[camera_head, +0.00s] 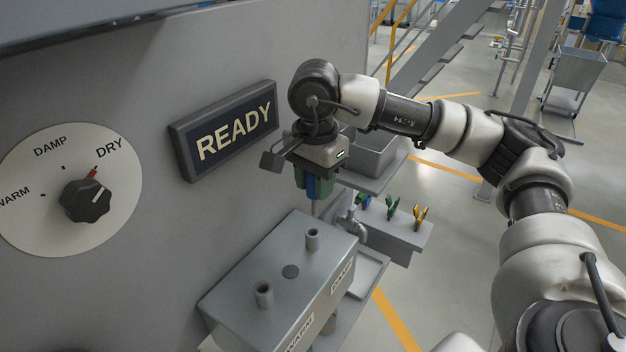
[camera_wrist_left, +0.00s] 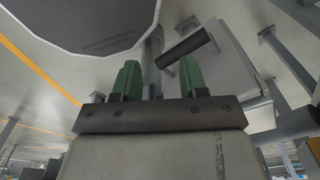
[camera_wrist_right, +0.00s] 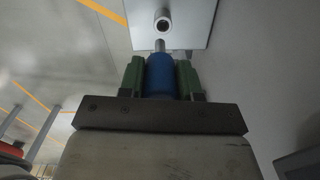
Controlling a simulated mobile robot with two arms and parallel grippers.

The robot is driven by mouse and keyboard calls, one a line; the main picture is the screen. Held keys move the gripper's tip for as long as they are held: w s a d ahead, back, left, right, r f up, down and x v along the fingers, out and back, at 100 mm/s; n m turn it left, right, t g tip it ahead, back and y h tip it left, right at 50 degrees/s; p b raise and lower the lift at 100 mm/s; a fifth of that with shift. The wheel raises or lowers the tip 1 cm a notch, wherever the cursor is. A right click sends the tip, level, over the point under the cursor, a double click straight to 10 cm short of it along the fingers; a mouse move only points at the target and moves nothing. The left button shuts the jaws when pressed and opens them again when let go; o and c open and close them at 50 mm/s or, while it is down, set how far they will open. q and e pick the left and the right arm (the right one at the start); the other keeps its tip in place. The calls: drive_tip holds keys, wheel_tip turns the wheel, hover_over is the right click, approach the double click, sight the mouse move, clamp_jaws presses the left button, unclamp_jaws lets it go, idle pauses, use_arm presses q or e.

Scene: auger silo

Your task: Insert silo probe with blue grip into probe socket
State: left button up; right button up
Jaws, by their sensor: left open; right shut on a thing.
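My right gripper (camera_head: 316,186) is shut on the blue grip (camera_head: 313,187) of the silo probe, high beside the grey wall. In the right wrist view the blue grip (camera_wrist_right: 160,75) sits between the green fingers, with its metal rod (camera_wrist_right: 160,45) pointing out toward a short upright tube (camera_wrist_right: 163,24). In the head view, the rod hangs down above and apart from the grey box, which carries a far tube (camera_head: 313,239) and a near tube (camera_head: 264,294). Which tube is the probe socket, I cannot tell. My left gripper (camera_wrist_left: 158,82) is open and empty; it is outside the head view.
The grey box (camera_head: 290,262) has labels on its front, one reading WARM. A READY sign (camera_head: 224,130) and a dial (camera_head: 88,200) pointing near DRY are on the wall. A tap (camera_head: 352,226) and a shelf with coloured clips (camera_head: 400,236) stand behind the box.

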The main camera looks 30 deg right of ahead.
sight(313, 213)
drive_tip(key=shift+w+a+f+b, duration=0.15)
drive_tip(key=shift+w+f+b, duration=0.1)
drive_tip(key=shift+b, duration=0.1)
wheel_tip(313, 213, down, 2)
drive_tip(key=shift+f+b, duration=0.2)
drive_tip(key=shift+b, duration=1)
drive_tip(key=shift+f+b, duration=0.7)
drive_tip(key=shift+f, duration=0.05)
drive_tip(key=shift+f+b, duration=0.15)
drive_tip(key=shift+b, duration=0.15)
